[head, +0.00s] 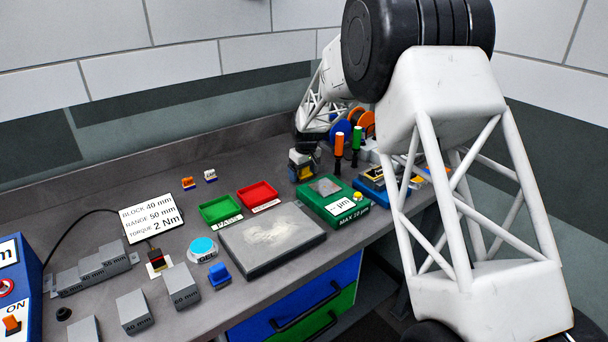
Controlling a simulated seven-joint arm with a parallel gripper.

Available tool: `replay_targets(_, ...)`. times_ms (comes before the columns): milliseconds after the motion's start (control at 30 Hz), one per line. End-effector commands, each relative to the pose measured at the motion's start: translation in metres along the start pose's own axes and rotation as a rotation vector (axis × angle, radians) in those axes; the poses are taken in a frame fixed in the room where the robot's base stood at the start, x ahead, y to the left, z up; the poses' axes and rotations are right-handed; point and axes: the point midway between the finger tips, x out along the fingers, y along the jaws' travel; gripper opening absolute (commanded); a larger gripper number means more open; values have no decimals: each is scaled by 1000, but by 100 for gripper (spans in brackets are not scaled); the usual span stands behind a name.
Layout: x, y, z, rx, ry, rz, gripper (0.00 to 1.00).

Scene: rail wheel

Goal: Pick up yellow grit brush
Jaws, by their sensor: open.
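My gripper (303,172) points down at the back right of the grey bench, just behind the green box. Its jaws are open, but the fingers are small and hard to make out. A small yellow patch with blue (294,171) shows right at the fingers; it may be the yellow grit brush, but I cannot tell it clearly from the gripper. Whether the fingers touch it is not clear.
The green box (318,205) with a yellow button stands in front of my gripper. Green (221,208) and red (257,195) trays and a grey plate (272,240) lie left of it. Orange- and green-handled tools (339,143) stand close on the right.

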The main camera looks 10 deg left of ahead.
Motion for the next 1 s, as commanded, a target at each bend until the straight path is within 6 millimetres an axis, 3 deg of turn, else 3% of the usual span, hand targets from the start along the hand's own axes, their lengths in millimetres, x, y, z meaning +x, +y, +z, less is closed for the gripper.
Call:
replay_targets(567,2,0,0,0,0,0,85)
replay_targets(900,2,0,0,0,0,0,35)
replay_targets(1000,2,0,0,0,0,0,28)
